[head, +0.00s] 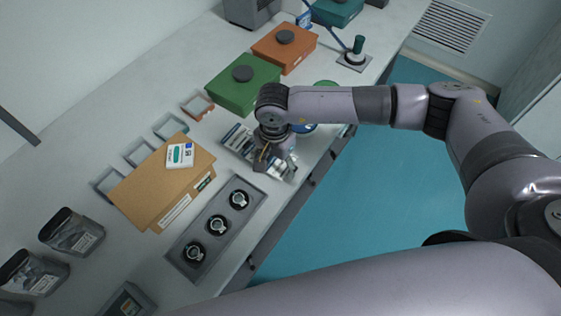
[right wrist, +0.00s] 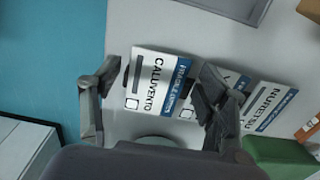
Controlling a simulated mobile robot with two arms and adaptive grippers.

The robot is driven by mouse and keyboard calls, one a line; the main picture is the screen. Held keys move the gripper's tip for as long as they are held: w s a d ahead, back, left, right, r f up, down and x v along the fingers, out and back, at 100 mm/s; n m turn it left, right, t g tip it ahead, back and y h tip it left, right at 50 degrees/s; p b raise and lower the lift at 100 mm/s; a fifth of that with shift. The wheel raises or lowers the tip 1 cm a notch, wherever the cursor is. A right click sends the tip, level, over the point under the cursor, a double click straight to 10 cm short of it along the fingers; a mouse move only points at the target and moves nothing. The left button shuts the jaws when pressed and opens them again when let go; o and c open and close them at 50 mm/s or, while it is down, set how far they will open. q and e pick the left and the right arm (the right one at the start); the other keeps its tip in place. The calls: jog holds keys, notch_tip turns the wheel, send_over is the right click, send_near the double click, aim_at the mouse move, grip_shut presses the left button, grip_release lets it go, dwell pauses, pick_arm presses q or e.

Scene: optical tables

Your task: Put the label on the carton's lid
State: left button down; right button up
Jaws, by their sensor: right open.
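The brown carton (head: 150,190) stands on the table left of my right gripper in the head view. A small white card with green and blue marks (head: 180,155) lies on its lid. My right gripper (head: 262,160) points down over several labels (head: 240,140) right of the carton. In the right wrist view the open gripper (right wrist: 155,90) has its fingers on either side of a white label with a blue band (right wrist: 158,85), reading "CALUVENTO". I cannot tell whether the fingers touch it. My left gripper is not in view.
A grey tray with three round black parts (head: 215,225) sits in front of the carton. Small empty trays (head: 137,152) line its far side. Green (head: 243,85) and orange (head: 284,48) boxes stand beyond the gripper. Dark containers (head: 72,232) stand at left.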

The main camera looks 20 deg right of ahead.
aim_at(276, 169)
jog(key=shift+s+d+f, duration=0.1)
jog(key=shift+s+f, duration=0.1)
jog(key=shift+s, duration=0.1)
jog(key=c, duration=0.8)
jog(key=shift+c, duration=1.5)
jog(key=shift+r+p, duration=0.3)
jog(key=shift+p, duration=0.25)
grip_shut()
jog(key=shift+w+r, duration=0.15)
jog(key=shift+r, duration=0.1)
notch_tip(276, 169, up, 20)
jog(key=b, duration=0.5)
jog(key=shift+f, duration=0.15)
jog(key=shift+c, duration=1.7)
grip_release()
jog(key=shift+w, duration=0.15)
